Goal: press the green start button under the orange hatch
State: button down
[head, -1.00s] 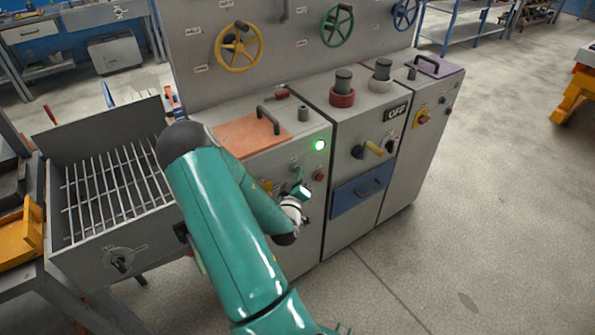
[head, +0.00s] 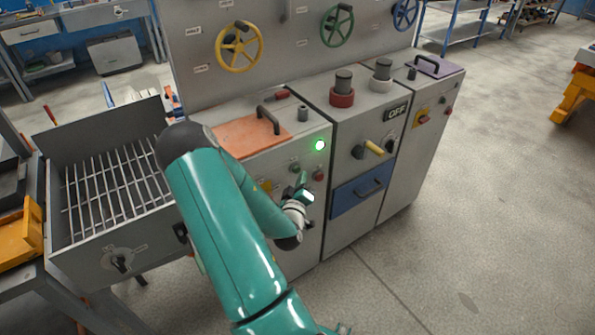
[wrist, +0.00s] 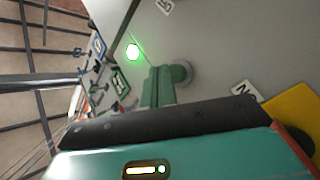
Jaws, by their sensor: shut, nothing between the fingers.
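The front panel of the left cabinet (head: 285,225) lies below the orange hatch (head: 246,136), which lies flat and shut on the top with a dark handle. A dark green button (head: 294,167) sits on that panel; in the wrist view, a round green button in a grey ring (wrist: 183,73) shows beside my fingertips. A lit green lamp (head: 320,145) is above right of it and also glows in the wrist view (wrist: 133,51). My gripper (head: 301,180) is shut and empty, its tips at the button. I cannot tell whether they touch it.
A red button (head: 318,175) is right of my fingertips. A yellow plate (head: 265,186) is to their left. A grilled tray (head: 115,190) stands left of the cabinet. The middle cabinet has a yellow-handled switch (head: 373,148) and blue drawer (head: 358,190). The floor at right is clear.

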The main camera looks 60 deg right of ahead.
jog(key=s, duration=0.1)
jog(key=s+a, duration=0.1)
jog(key=s, duration=0.1)
jog(key=s+a, duration=0.1)
jog(key=shift+s+a, duration=0.15)
jog(key=shift+s, duration=0.1)
dwell(1.0)
